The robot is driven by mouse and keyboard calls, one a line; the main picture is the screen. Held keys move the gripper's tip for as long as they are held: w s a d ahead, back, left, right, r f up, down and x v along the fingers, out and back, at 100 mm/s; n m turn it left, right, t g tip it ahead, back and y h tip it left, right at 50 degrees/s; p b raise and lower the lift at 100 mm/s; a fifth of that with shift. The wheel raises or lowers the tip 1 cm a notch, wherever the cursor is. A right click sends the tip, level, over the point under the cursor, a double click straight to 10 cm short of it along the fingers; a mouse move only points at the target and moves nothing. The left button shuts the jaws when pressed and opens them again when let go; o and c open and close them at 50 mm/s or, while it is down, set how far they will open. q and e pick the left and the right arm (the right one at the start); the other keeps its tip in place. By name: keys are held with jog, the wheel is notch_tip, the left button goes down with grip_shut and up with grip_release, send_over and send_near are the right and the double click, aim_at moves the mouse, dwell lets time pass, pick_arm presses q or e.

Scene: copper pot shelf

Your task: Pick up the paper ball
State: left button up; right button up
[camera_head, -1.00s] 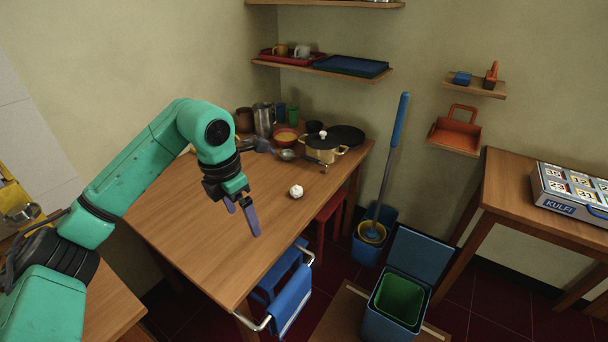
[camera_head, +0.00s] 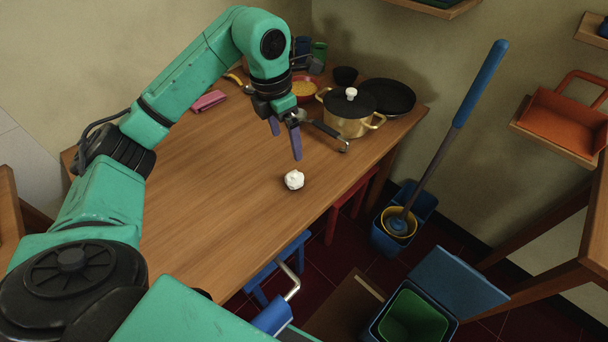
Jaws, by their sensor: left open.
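The paper ball (camera_head: 294,180) is a small crumpled white lump on the wooden table (camera_head: 210,215), near the table's right edge. My left gripper (camera_head: 286,146) is above the table, just behind the ball in the picture. Its two purple fingers point down and are spread apart with nothing between them. The fingers do not appear to touch the ball. My right gripper is not in view.
Behind the gripper stand a gold pot (camera_head: 347,112) with a black lid, a black pan (camera_head: 388,97) and a red bowl (camera_head: 303,88). A pink item (camera_head: 208,101) lies at the back left. A blue bin (camera_head: 412,318) is on the floor. The table's middle is clear.

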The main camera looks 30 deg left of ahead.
aim_at(293, 174)
pick_arm(q)
jog(key=f, duration=0.4)
jog(key=w+f+p, duration=0.1)
jog(key=f, duration=0.4)
jog(key=f+p, duration=0.1)
jog(key=f, duration=0.4)
jog(key=shift+w+d+f, duration=0.25)
jog(key=shift+d, duration=0.1)
jog(key=shift+f, duration=0.25)
jog(key=c, duration=1.4)
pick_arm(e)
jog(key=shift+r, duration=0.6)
pick_arm(q)
jog(key=shift+r, duration=0.15)
notch_tip(293, 174, up, 20)
jog(key=shift+b, duration=0.35)
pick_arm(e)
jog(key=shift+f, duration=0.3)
